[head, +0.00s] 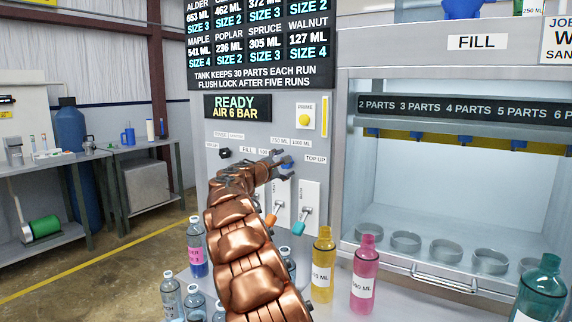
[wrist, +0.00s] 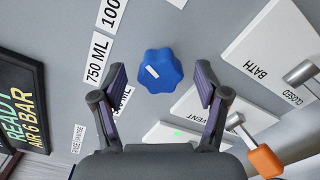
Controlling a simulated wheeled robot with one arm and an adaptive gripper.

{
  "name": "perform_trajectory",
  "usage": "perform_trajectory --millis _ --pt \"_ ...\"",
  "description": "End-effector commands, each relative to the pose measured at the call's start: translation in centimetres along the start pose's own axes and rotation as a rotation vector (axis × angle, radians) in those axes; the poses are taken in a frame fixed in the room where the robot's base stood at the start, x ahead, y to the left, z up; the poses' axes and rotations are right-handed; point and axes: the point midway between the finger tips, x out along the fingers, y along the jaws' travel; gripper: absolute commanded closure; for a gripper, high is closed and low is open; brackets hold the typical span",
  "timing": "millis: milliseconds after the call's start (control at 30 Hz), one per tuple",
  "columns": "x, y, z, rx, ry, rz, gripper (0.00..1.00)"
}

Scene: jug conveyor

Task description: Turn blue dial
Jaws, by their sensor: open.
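The blue dial (wrist: 160,71) is a lobed knob on the grey panel, with a short white mark on its left side, towards the 750 ML label (wrist: 97,58) in the wrist view. My gripper (wrist: 161,82) is open, with one finger on each side of the dial and a visible gap to both. In the head view the dial (head: 287,165) is partly hidden by my gripper (head: 279,163), which is at the panel. Another label beside the left finger is partly covered.
An orange-tipped lever (head: 271,219) and a teal-tipped lever (head: 299,227) are just below. A black knob (head: 224,153) is left on the panel. Yellow (head: 323,265) and pink (head: 364,275) bottles stand below right. The READY display (head: 237,107) is above.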

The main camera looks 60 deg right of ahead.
Motion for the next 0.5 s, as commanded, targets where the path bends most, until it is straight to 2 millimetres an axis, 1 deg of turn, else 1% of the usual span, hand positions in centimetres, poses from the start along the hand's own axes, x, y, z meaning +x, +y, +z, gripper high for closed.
perform_trajectory --millis 367,500 --pt "-4.7 0.0 0.1 -0.003 -0.002 0.001 0.26" --pt "-6.7 0.1 0.1 -0.001 -0.001 0.003 0.26"
